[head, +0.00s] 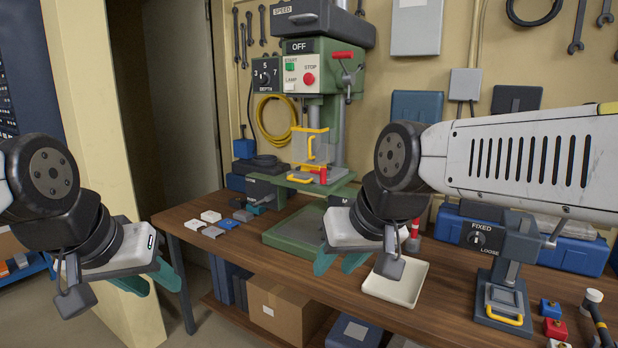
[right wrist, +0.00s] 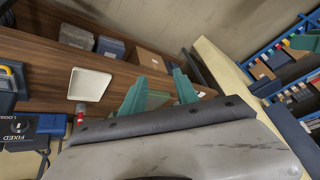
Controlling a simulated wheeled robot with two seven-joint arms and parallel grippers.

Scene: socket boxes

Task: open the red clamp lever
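A green drill press (head: 322,105) stands at the back of the workbench. A red-handled lever (head: 343,55) sticks out from the right side of its head. A smaller upright red lever (head: 322,174) shows on the press table, beside the yellow-framed guard; I cannot tell for certain which is the clamp lever. My right gripper (head: 340,264) is open and empty, in front of the press and apart from both levers. Its teal fingers are spread in the right wrist view (right wrist: 160,80). My left gripper (head: 150,284) looks open and empty, left of the bench.
A white tray (head: 400,290) lies on the bench right of the press, with a red-and-white item behind it. A FIXED/LOOSE fixture (head: 505,265) stands at the right, near small coloured blocks. Small white, grey and blue boxes (head: 211,216) lie at the left end.

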